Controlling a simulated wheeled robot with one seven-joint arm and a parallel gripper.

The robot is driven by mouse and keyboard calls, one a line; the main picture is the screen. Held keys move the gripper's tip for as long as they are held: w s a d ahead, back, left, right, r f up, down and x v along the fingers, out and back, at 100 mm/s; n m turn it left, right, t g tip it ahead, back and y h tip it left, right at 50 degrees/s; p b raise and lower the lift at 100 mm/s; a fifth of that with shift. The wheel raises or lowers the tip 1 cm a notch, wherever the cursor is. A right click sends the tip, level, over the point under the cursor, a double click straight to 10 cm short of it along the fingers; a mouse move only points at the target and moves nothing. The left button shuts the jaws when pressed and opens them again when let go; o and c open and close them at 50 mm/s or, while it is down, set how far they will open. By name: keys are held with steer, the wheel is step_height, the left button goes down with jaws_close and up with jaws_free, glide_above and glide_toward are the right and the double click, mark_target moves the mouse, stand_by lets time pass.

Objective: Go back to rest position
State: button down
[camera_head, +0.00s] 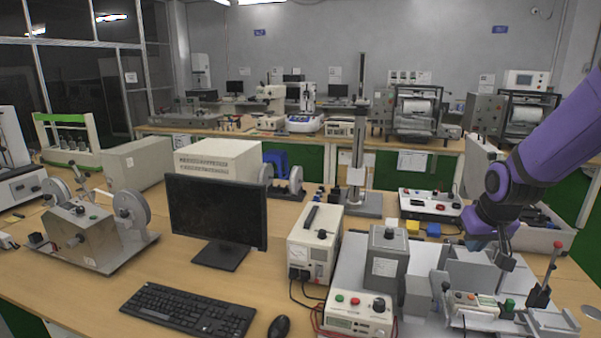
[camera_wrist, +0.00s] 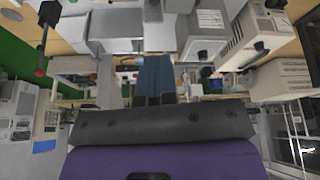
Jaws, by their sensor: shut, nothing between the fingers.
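My purple arm comes in from the right edge in the head camera view and bends down to my gripper (camera_head: 505,262). My gripper is above the grey machine (camera_head: 455,262) on the right of the bench. The gap between its tip and the machine is hard to judge. In the wrist view my gripper (camera_wrist: 155,75) shows its fingers together with nothing held between them. The wrist picture is upside down and shows grey boxes near its top.
A control box with coloured buttons (camera_head: 357,313), a white power supply (camera_head: 315,243) and a lever with a red top (camera_head: 545,270) stand near the arm. A monitor (camera_head: 217,212) and keyboard (camera_head: 188,312) are further left. Bare wooden bench (camera_head: 95,285) shows at front left.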

steer(key=s+a+r, duration=0.3)
steer(key=s+r, duration=0.5)
steer(key=s, duration=0.4)
steer(key=s+a+r, duration=0.4)
steer(key=s+r, duration=0.4)
steer(key=s, duration=0.3)
steer(key=shift+s+n+t, duration=0.3)
steer(key=shift+s+t, duration=0.05)
steer(key=shift+t, duration=0.05)
steer(key=shift+r, duration=0.1)
